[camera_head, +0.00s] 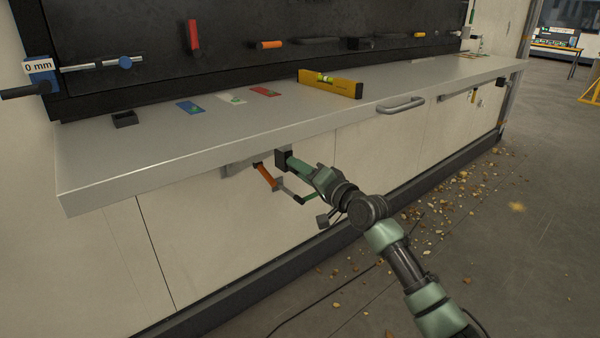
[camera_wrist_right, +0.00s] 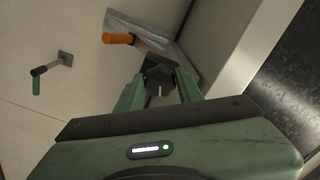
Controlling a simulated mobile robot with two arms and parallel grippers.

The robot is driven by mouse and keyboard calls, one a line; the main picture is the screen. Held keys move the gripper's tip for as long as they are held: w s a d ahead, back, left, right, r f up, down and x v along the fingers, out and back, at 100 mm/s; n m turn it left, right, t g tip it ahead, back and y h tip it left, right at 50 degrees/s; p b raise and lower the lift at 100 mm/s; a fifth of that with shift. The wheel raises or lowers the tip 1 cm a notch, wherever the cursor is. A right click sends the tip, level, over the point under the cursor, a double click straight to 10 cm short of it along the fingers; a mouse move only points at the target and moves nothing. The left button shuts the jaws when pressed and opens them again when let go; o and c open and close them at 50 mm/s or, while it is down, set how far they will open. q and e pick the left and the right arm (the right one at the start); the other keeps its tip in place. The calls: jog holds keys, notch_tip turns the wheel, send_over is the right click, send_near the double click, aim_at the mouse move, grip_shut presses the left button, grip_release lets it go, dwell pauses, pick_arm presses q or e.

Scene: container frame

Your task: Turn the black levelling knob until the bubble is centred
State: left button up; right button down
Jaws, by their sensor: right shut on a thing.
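The black knob (camera_head: 282,158) sits under the front edge of the grey shelf. In the right wrist view the dark faceted knob (camera_wrist_right: 160,76) lies between the two green fingers. My right gripper (camera_head: 291,162) is shut on it, and the fingers (camera_wrist_right: 160,91) cover its sides. The bubble is too small to make out. My left gripper is in no view.
An orange handle (camera_head: 265,175) and a green-handled crank (camera_head: 307,198) are close beside my right gripper. The shelf (camera_head: 180,150) holds coloured cards and has a grey pull handle (camera_head: 401,105). Brown debris (camera_head: 440,215) litters the floor at the right.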

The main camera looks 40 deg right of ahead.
jog(key=shift+f+n, duration=0.2)
jog(key=shift+n, duration=0.4)
jog(key=c, duration=0.9)
grip_release()
jog(key=shift+r, duration=0.1)
jog(key=s, duration=0.2)
jog(key=s+p, duration=0.1)
jog(key=s, duration=0.5)
jog(key=shift+d+p, duration=0.3)
jog(key=shift+p, duration=0.05)
jog(key=shift+w, duration=0.1)
